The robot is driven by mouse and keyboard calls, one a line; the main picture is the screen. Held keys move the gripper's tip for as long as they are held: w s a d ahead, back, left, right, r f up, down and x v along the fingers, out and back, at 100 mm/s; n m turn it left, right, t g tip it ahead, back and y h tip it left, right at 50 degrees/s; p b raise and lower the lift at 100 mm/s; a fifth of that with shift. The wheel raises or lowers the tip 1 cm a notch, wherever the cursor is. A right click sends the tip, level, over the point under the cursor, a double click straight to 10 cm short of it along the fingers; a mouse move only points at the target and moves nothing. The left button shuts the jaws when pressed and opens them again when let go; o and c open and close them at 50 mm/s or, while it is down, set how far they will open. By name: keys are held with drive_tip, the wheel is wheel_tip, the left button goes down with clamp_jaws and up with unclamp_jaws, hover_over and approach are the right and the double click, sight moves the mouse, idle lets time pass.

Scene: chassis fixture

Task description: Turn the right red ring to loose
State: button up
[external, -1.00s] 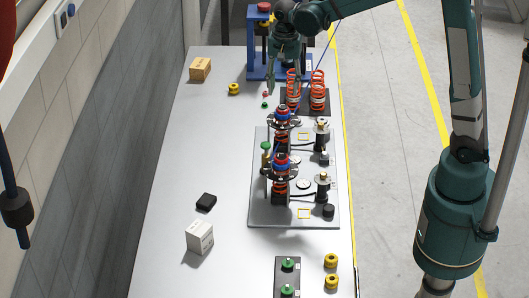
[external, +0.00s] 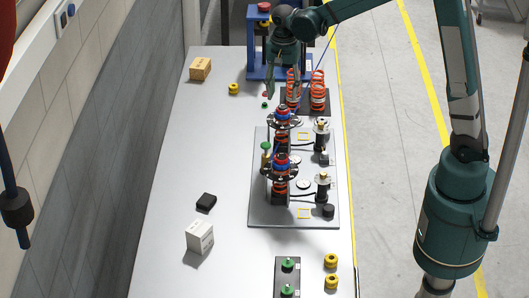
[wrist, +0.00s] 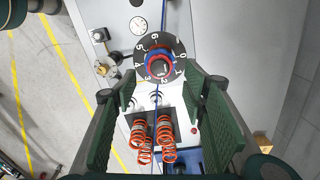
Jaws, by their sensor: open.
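Two spring assemblies stand upright on the grey fixture plate (external: 262,215), each topped by a black dial with red and blue rings. The far red ring (external: 282,112) is nearest my gripper (external: 284,92); the near red ring (external: 280,158) is farther from it. I cannot tell which ring counts as right.
Orange springs (external: 317,95) stand on a dark base just beyond the far assembly, below my gripper in the wrist view. A blue frame (external: 254,70) is at the back. The table's left side is mostly clear.

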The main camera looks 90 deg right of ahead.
sight(283, 106)
drive_tip(key=shift+f, duration=2.7)
drive_tip(key=shift+c, duration=0.4)
drive_tip(key=c, duration=0.8)
